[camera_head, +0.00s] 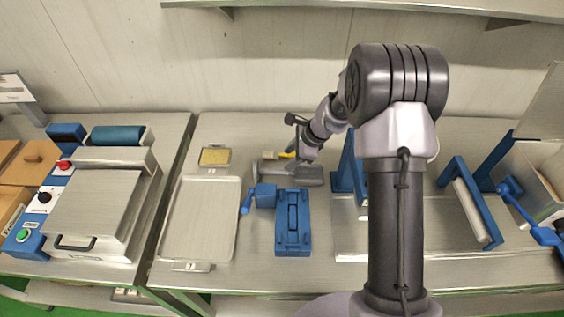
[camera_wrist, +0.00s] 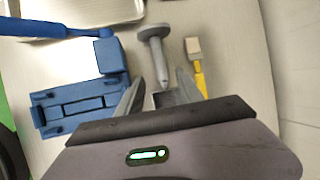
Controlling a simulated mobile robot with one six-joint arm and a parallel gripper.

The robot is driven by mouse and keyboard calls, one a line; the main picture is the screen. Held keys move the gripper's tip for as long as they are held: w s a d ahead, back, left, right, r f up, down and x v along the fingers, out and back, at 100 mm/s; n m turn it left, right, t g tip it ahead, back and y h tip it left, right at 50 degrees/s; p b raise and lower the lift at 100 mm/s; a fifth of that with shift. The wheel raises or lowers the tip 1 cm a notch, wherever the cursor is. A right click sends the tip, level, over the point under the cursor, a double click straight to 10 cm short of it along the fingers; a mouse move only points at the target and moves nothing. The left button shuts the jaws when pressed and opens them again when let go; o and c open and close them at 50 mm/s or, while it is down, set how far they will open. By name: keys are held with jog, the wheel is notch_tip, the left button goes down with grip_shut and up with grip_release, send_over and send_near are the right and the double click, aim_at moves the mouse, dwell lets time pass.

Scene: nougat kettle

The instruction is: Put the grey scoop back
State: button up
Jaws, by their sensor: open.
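The grey scoop (camera_head: 305,177) lies on the steel worktop, right of centre-left and behind the blue block. In the wrist view its grey handle (camera_wrist: 156,55), with a wide flat end, points away from me. A darker grey part, probably its bowl, shows between the finger bases and is partly hidden by my gripper. My gripper (camera_wrist: 160,77) is open and empty. Its two fingers stand on either side of the scoop's handle; I cannot tell whether they touch it. In the head view my gripper (camera_head: 297,153) is over the scoop, partly hidden by its own wrist.
A yellow-handled brush (camera_wrist: 199,70) lies close beside the right finger. A blue block (camera_head: 292,238) and a blue-handled tool (camera_head: 265,196) lie in front. A metal tray (camera_head: 232,220) and a small tan-filled dish (camera_head: 215,157) are to the left. Blue frames (camera_head: 345,172) stand to the right.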

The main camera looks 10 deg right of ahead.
jog(key=s+a+r+n, duration=0.1)
jog(key=s+r+n, duration=0.3)
jog(key=r, duration=0.5)
jog(key=s+a+r+n, duration=0.2)
jog(key=s+r, duration=0.4)
jog(key=r, duration=0.3)
jog(key=s+r+n+t+h, duration=0.1)
jog(key=s+r+n, duration=0.2)
jog(key=s, duration=0.8)
jog(key=s+r+n+t+h, duration=0.1)
jog(key=s+r+n, duration=0.3)
jog(key=s, duration=0.7)
jog(key=shift+s+a+r+n, duration=0.15)
jog(key=shift+s+a+n, duration=0.15)
jog(key=shift+n, duration=0.9)
